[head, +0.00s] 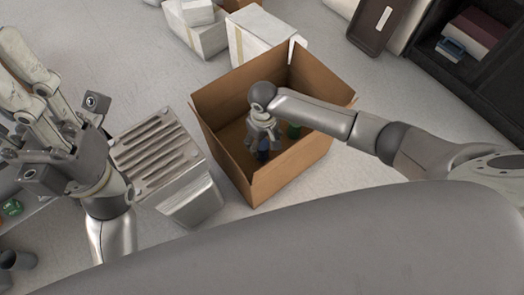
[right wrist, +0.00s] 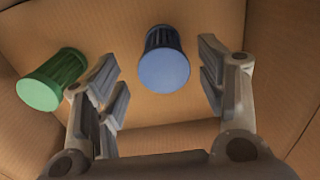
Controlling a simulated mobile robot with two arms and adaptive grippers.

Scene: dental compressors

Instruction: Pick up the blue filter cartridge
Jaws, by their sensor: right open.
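The blue filter cartridge (right wrist: 164,62) stands inside the cardboard box, a ribbed cylinder with a flat blue top. In the head view the blue cartridge (head: 263,152) is partly hidden below my right gripper (head: 264,140), which reaches down into the box. In the right wrist view my right gripper (right wrist: 162,85) is open, with one finger on each side of the blue cartridge and gaps on both sides. My left gripper (head: 28,110) is at the left edge of the head view, raised away from the box, its fingers spread apart.
A green cartridge (right wrist: 52,80) is close beside my right gripper's left finger. The open cardboard box (head: 232,160) has walls around the gripper. A grey ribbed unit (head: 160,155) stands left of the box, and white boxes (head: 262,35) stand behind it.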

